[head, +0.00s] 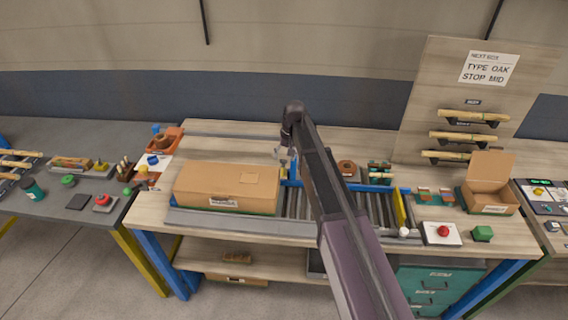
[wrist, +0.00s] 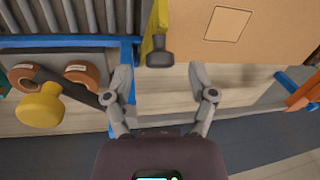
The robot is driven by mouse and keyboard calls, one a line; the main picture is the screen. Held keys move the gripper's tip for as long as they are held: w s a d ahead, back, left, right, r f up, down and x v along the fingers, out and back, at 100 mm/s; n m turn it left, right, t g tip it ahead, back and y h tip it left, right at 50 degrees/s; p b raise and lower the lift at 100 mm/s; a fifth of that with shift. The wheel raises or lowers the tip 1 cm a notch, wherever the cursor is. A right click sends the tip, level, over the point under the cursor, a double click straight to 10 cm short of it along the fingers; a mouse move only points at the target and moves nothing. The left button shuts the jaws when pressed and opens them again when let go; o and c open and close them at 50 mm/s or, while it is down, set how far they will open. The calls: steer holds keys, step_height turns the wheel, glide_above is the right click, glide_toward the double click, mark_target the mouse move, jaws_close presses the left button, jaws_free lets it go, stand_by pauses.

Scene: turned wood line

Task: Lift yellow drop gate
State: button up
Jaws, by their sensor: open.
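The yellow drop gate (wrist: 148,28) shows as a narrow yellow plate at the top of the wrist view, between the cardboard box and a blue post. A dark round knob (wrist: 160,56) sticks out from it. My gripper (wrist: 160,76) is open and empty; its two fingers are spread to either side of the knob's line, and the knob lies just beyond the fingertips, not gripped. In the head view my gripper (head: 285,159) hangs over the conveyor's back edge beside the box, and the gate there is mostly hidden.
A large closed cardboard box (head: 226,187) lies left of the gate, close beside it. Rollers (head: 298,204) run right to another yellow plate (head: 399,207). A yellow knob (wrist: 40,105) on a dark handle and orange-brown rolls (wrist: 84,76) lie left in the wrist view.

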steer(key=shift+a+f+b, duration=0.15)
steer(key=shift+f+b, duration=0.3)
steer(key=shift+f, duration=0.25)
jaws_close()
